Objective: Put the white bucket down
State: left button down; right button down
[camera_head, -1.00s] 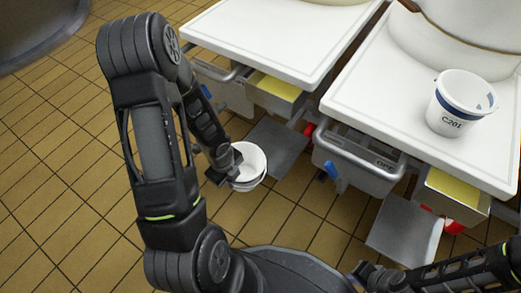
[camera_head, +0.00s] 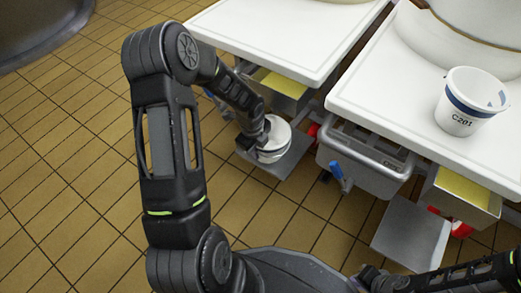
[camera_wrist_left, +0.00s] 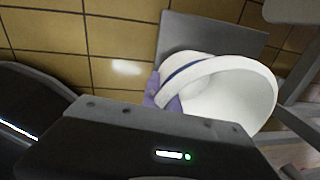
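The white bucket (camera_head: 275,136) is at my left gripper (camera_head: 258,143), beside the left white table. My left gripper appears shut on its near side, though its fingertips are largely hidden. In the left wrist view the bucket (camera_wrist_left: 236,97) shows a wide rim and a blue band. It is over the grey plate (camera_head: 297,158), which also shows in the wrist view (camera_wrist_left: 205,35); I cannot tell whether they touch. My right arm comes in at the lower right, and I cannot make out the state of its gripper.
A second white bucket (camera_head: 462,115), marked C201, stands on the right white table (camera_head: 365,90). The left white table (camera_head: 270,40) has drawers below. A grey bin (camera_head: 365,165) with a blue handle (camera_head: 338,176) hangs between. Another grey plate (camera_head: 408,235) is lower right. Tiled floor (camera_head: 60,170) is clear at left.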

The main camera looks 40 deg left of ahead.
pick_arm(q)
jog(key=shift+w+f+b, duration=0.35)
jog(key=shift+w+b, duration=0.05)
jog(key=shift+w, duration=0.2)
jog(key=shift+w+f+b, duration=0.3)
jog(key=shift+w+b, duration=0.05)
jog(key=shift+w, duration=0.2)
jog(key=shift+f, duration=0.25)
jog(key=shift+r, duration=0.1)
jog(key=c, duration=1.6)
grip_release()
jog(key=shift+c, duration=0.2)
notch_tip(320, 180, up, 12)
jog(key=s+p, duration=0.1)
jog(key=p, duration=0.4)
jog(key=shift+s, duration=0.3)
